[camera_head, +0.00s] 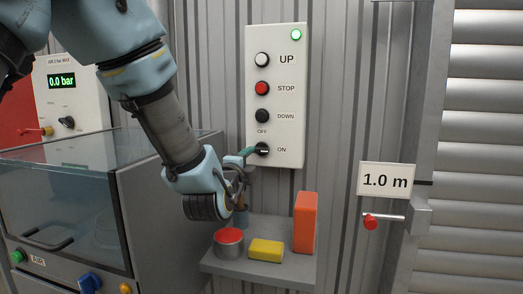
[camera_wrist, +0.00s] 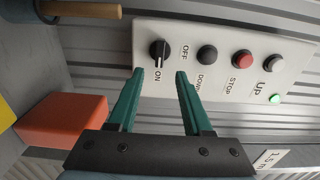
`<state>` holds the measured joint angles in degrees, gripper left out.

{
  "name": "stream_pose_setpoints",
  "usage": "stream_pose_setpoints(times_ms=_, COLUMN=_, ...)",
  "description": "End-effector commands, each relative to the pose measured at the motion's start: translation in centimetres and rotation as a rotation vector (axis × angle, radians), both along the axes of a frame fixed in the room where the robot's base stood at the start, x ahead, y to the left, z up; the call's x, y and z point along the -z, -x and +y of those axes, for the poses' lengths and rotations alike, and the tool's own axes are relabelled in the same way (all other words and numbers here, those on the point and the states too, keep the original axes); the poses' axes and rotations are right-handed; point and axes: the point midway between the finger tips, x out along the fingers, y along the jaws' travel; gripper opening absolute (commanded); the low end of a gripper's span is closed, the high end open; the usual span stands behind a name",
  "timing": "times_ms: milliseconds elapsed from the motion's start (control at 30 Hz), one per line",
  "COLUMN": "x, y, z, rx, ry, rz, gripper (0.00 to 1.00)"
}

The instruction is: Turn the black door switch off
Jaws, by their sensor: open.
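The black door switch (camera_head: 262,149) is a round knob low on a pale control panel (camera_head: 286,60), under the OFF label. Its white mark points toward ON. In the wrist view the switch (camera_wrist: 159,50) lies just beyond my fingertips, with its mark also toward ON. My gripper (camera_head: 246,153) is at the panel's lower left, close to the switch. In the wrist view my gripper (camera_wrist: 160,74) has two green fingers spread apart with nothing between them. Whether a fingertip touches the knob cannot be told.
Above the switch are the DOWN (camera_head: 262,116), STOP (camera_head: 262,88) and UP (camera_head: 262,59) buttons and a lit green lamp (camera_head: 296,34). Below, a shelf (camera_head: 268,271) holds a red-topped can (camera_head: 229,243), yellow block (camera_head: 266,250) and orange box (camera_head: 305,222). A glass-lidded machine (camera_head: 60,180) stands left.

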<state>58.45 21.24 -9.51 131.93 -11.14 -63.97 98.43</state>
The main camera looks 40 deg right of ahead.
Motion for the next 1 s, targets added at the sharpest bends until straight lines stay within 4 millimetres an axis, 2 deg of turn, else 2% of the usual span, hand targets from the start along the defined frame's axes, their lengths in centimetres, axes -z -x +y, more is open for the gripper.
stream_pose_setpoints(times_ms=400, x=-0.2, y=-3.9, z=-6.0, rx=-0.001, ry=0.001, rz=0.001, gripper=0.5)
stream_pose_setpoints(times_ms=533, x=-0.2, y=-4.9, z=-7.5, rx=-0.001, ry=0.001, rz=0.001, gripper=0.5)
stream_pose_setpoints(times_ms=700, x=0.0, y=-5.5, z=-8.4, rx=-0.001, ry=-0.001, rz=0.001, gripper=0.5)
stream_pose_setpoints(times_ms=1000, x=0.0, y=-5.5, z=-8.6, rx=0.0, ry=0.0, rz=0.0, gripper=0.5)
